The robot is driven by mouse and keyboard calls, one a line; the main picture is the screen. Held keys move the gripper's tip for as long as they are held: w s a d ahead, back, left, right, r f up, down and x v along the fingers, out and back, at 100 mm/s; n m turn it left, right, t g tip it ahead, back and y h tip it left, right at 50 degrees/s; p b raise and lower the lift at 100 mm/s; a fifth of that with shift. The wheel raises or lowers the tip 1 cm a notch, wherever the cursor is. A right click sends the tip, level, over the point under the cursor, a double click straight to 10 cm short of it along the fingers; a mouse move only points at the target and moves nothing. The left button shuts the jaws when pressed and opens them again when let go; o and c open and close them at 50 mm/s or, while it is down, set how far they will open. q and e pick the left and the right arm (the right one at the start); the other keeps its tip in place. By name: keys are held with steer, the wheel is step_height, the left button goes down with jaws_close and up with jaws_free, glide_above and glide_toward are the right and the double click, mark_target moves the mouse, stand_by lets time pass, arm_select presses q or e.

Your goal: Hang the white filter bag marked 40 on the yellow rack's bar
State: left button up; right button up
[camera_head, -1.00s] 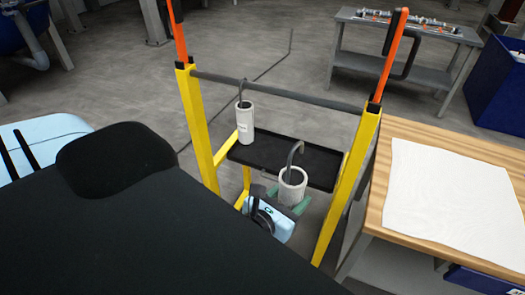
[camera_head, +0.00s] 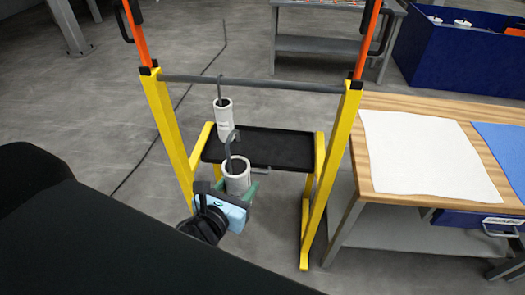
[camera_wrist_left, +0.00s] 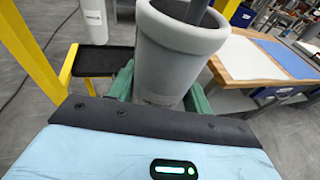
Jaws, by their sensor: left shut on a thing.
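The yellow rack (camera_head: 170,125) stands ahead with a dark grey bar (camera_head: 275,84) across its two posts. My left gripper (camera_head: 247,190) is shut on a white filter bag (camera_head: 237,181), with a green finger on each side, as the left wrist view also shows (camera_wrist_left: 178,50). The held bag is upright with its open rim up. Its dark hook (camera_head: 231,143) rises from it, and the hook's top shows below the bar in the picture, apart from it. I cannot read a number on it. Another white filter bag (camera_head: 224,122) hangs from the bar, left of centre. My right gripper is out of view.
A black tray (camera_head: 285,150) sits low between the rack's posts. A wooden bench (camera_head: 390,102) with a white cloth (camera_head: 425,155) and a blue cloth (camera_head: 505,145) stands close on the right. A blue bin (camera_head: 455,60) is behind it. The bar's right half is free.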

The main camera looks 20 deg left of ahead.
arm_select(q)
steer(key=shift+a, duration=0.15)
steer(key=w+d+n+y, duration=0.3)
steer(key=w+d+y, duration=0.1)
steer(key=w, duration=0.9)
steer(key=shift+w+d+g, duration=0.15)
steer(key=shift+w+g, duration=0.2)
steer(key=shift+g, duration=0.05)
steer(key=shift+w+r, duration=0.1)
